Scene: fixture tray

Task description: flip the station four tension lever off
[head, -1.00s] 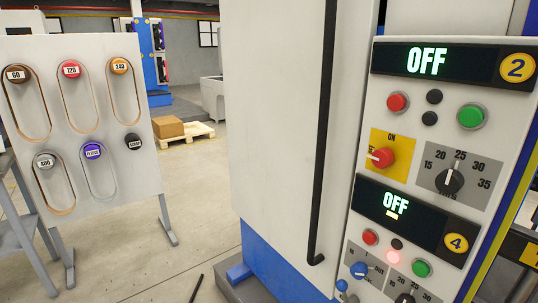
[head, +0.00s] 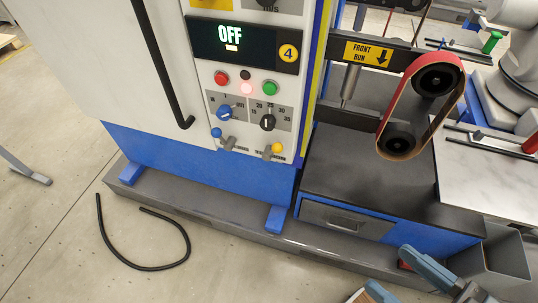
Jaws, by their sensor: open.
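The station four panel (head: 243,80) is on the white machine front, with a yellow 4 badge (head: 288,53) and a display (head: 230,36) reading OFF. Low on it are two small levers: one with a blue ball (head: 216,132) at left, one with a yellow-orange ball (head: 277,148) at right. Labels beneath them are too small to read surely, so I cannot tell which is the tension lever. My gripper (head: 390,268), with blue-grey fingers, is at the bottom right edge, partly cut off. It is open, well below and right of the levers, touching neither.
Above the levers are a red button (head: 221,78), a green button (head: 270,88), a blue selector (head: 223,113) and a black dial (head: 267,122). A black handle bar (head: 160,65) runs left of the panel. A belt grinder (head: 420,105) stands right. A black hose (head: 145,266) lies on the floor.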

